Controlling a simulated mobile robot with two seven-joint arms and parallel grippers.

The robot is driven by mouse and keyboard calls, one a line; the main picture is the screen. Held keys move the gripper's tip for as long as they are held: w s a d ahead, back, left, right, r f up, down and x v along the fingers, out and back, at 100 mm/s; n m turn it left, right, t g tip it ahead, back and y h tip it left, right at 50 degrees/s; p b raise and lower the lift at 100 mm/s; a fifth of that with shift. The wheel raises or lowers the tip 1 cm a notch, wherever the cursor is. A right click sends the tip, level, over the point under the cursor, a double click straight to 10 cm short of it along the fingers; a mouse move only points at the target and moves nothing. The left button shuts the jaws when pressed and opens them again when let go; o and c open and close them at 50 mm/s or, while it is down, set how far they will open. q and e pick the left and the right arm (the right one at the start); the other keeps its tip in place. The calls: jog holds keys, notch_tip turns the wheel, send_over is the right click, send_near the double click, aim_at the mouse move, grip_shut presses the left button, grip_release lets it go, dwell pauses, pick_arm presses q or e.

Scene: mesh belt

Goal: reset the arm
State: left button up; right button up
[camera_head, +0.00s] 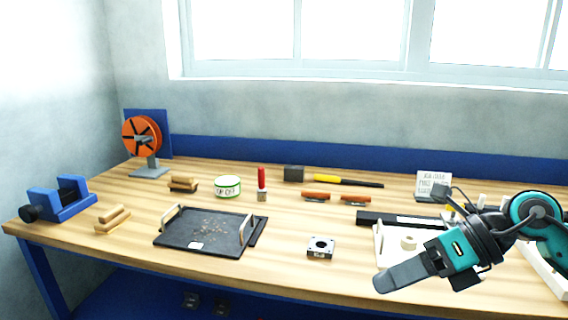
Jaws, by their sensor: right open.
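My right gripper (400,277) comes in from the right side of the head view, on a teal and black arm. It hangs over the front right part of the wooden workbench (285,262), in front of a white board with a round knob (408,242). It is open and I see nothing held in it. Its fingers overlap in this view, so the gap between them is hard to see. My left gripper is not in view.
A black tray (180,241) with two handles stands left of centre. A square metal block (320,247) sits nearer the gripper. A blue vise (62,199) and orange reel (141,137) are at the left. A hammer (340,180) lies at the back. The front centre is clear.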

jog(key=s+a+r+m+t+y, duration=0.1)
jog(key=a+m+t+y, duration=0.2)
jog(key=a+m+y, duration=0.45)
jog(key=w+d+f+m+t+h+p, duration=0.1)
jog(key=d+f+m+t+h, duration=0.35)
jog(key=m, duration=0.65)
jog(key=w+d+f+m+t+h+p, duration=0.1)
jog(key=f+m+t+h, duration=0.45)
jog(key=m+t, duration=0.4)
jog(key=s+d+f+m+g+h, duration=0.1)
jog(key=s+f+m+g+h, duration=0.2)
jog(key=s+f+m, duration=0.3)
jog(key=s+d+f+m+g+h, duration=0.1)
jog(key=s+f+m+g+h, duration=0.2)
jog(key=f, duration=1)
jog(key=s+m+g, duration=0.2)
jog(key=s+m, duration=0.1)
jog(key=s, duration=0.1)
jog(key=shift+s+d+f+p, duration=0.15)
jog(key=shift+s+f+p, duration=0.05)
jog(key=shift+f+p, duration=0.15)
jog(key=shift+c, duration=0.4)
